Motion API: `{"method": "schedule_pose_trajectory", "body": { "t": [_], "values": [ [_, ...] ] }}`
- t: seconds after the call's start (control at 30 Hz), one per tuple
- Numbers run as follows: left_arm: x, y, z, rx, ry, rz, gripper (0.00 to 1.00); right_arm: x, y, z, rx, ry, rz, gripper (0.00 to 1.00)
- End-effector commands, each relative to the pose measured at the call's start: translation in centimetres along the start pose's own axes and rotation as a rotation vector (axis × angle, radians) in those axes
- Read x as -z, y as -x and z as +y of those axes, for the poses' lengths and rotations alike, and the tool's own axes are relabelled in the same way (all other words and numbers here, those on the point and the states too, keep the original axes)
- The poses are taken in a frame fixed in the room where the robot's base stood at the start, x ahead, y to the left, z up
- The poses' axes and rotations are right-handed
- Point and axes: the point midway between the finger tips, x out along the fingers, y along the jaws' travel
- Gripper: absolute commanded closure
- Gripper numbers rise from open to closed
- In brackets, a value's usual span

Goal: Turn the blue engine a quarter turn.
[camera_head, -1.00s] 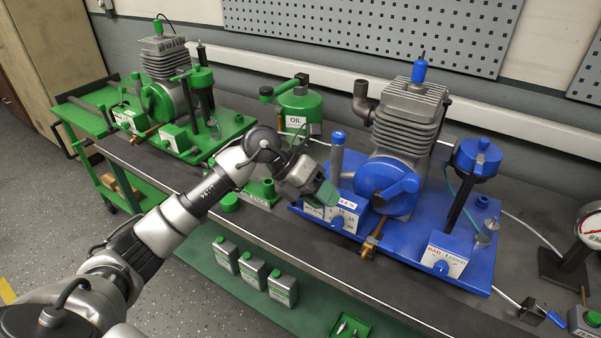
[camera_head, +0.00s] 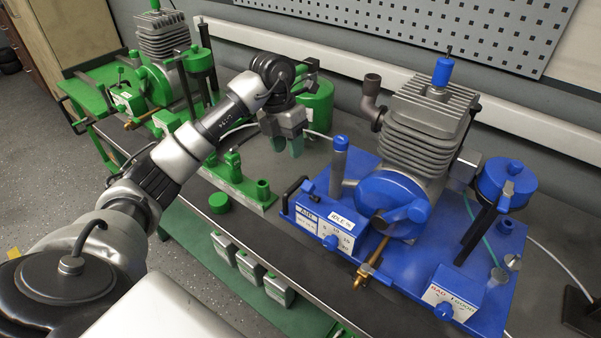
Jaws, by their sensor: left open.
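The blue engine (camera_head: 396,193) stands upright on a blue base plate (camera_head: 393,291) at the right of the bench. It has a grey finned cylinder and a round blue front housing with a crank-like arm (camera_head: 408,212) on it. A control box marked IDLE (camera_head: 327,226) sits at its left, and a box marked BAD/GOOD (camera_head: 449,294) at its front right. My left gripper (camera_head: 288,146) is open and empty, pointing down over the bench to the left of the blue engine, apart from it. My right gripper is not in view.
A green engine (camera_head: 163,75) stands at the back left. A green oil can (camera_head: 316,103) is behind my left gripper. A green stand (camera_head: 238,180) lies at the bench front. Grey bench (camera_head: 275,165) is bare below the gripper. A pegboard wall is behind.

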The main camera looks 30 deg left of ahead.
Motion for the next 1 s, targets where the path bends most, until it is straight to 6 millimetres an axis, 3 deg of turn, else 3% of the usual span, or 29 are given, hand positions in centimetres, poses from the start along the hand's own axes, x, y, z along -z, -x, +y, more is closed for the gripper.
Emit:
{"method": "schedule_pose_trajectory", "body": {
  "t": [0.23,0.5,0.67,0.93,1.0],
  "values": [
    [0.1,-4.6,-0.1,0.003,0.000,0.004,0.59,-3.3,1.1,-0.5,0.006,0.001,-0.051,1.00],
    [0.0,-8.7,-0.1,0.004,-0.001,0.001,0.59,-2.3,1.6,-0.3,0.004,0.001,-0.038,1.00],
    [0.0,-9.6,-0.1,0.002,-0.001,-0.002,0.59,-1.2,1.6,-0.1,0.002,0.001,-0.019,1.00],
    [0.0,-9.7,-0.1,0.002,-0.002,-0.002,0.59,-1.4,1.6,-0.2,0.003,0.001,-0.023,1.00],
    [0.0,-9.7,-0.1,0.002,-0.002,-0.002,0.70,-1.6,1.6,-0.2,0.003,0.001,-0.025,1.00]
  ]
}}
